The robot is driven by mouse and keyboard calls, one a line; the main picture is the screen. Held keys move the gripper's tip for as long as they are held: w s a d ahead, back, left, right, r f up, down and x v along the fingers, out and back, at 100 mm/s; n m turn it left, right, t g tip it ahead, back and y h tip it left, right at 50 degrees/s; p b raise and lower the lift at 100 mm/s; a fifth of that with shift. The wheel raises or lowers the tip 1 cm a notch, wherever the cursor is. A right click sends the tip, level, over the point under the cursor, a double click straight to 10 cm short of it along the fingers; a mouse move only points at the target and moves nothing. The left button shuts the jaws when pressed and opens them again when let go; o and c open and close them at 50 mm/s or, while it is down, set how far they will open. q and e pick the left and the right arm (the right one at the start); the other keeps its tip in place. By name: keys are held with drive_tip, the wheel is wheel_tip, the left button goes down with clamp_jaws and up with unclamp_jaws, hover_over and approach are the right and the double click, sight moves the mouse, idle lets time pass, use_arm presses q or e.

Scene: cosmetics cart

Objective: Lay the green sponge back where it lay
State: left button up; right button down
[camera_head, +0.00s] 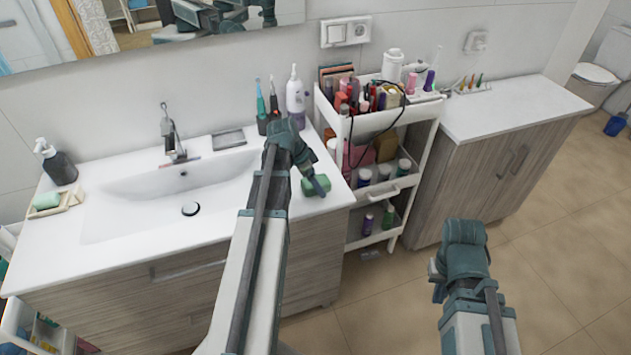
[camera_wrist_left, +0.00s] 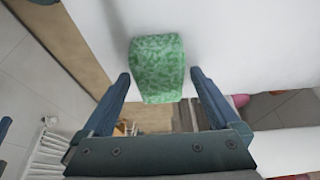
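The green sponge (camera_head: 314,186) is at the right end of the white washbasin top, near its front edge. In the left wrist view the mottled green sponge (camera_wrist_left: 158,68) shows between the fingertips, with a narrow gap on each side. My left gripper (camera_wrist_left: 160,76) is open around it; in the head view the left gripper (camera_head: 316,183) is right at the sponge, and one finger partly covers it. My right gripper (camera_head: 435,281) is over the floor at the lower right, its fingers apart and nothing visible between them.
A white cart (camera_head: 384,207) crowded with cosmetics stands close right of the sponge. Toothbrush cups and a white bottle (camera_head: 295,97) stand behind my left arm. The basin (camera_head: 150,200) lies to its left; a wooden dish (camera_head: 72,200) with a green bar sits at far left.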

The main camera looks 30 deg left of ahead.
idle(0.3)
use_arm(q)
drive_tip(key=shift+p+v, duration=0.8)
drive_tip(key=shift+v, duration=0.05)
drive_tip(key=p+v, duration=0.9)
drive_tip(key=v, duration=0.1)
drive_tip(key=shift+r+p, duration=0.35)
drive_tip(key=shift+p, duration=0.05)
drive_tip(key=s+d+n+g+y, duration=0.1)
drive_tip(key=s+d, duration=0.3)
drive_tip(key=d, duration=0.7)
drive_tip(key=s+d+f+n+g+y, duration=0.1)
drive_tip(key=s+d, duration=0.3)
drive_tip(key=d, duration=0.7)
drive_tip(key=s+d+n+g+y, duration=0.1)
drive_tip(key=s+d, duration=0.4)
drive_tip(key=d, duration=0.6)
drive_tip(key=shift+d+f+n+g+y, duration=0.25)
drive_tip(key=shift+f+n+g+y, duration=0.05)
drive_tip(key=shift+n+y, duration=0.35)
